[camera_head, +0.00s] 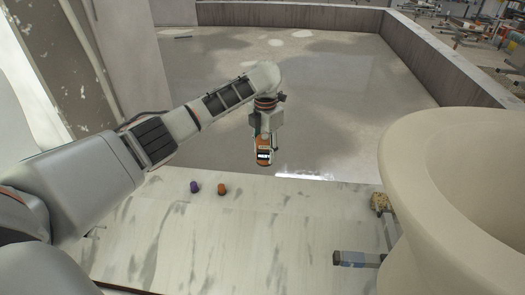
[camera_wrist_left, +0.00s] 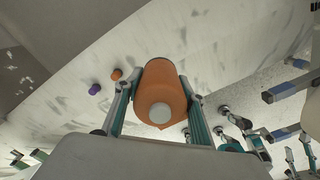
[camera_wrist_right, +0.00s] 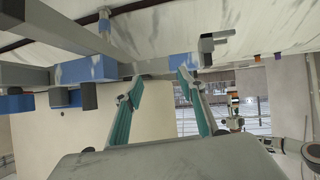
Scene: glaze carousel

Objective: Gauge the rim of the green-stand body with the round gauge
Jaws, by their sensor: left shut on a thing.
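My left gripper (camera_head: 263,150) is shut on an orange cylinder (camera_head: 264,143), held up past the far edge of the pale table. In the left wrist view the cylinder (camera_wrist_left: 165,85) sits between both fingers and shows a grey round end; I cannot tell if it is the round gauge. A large cream body (camera_head: 440,190) with a wide open rim fills the right of the head view; its stand is not visible there, so I cannot tell its colour. My right gripper (camera_wrist_right: 158,86) shows in its wrist view with fingers apart and nothing between them.
A small purple piece (camera_head: 195,187) and a small orange piece (camera_head: 222,189) stand on the marbled table (camera_head: 230,240). A blue-and-grey bar (camera_head: 358,259) and a speckled tan block (camera_head: 380,202) lie near the cream body. The table's middle is clear. Blue-and-grey bars (camera_wrist_right: 90,70) crowd the right wrist view.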

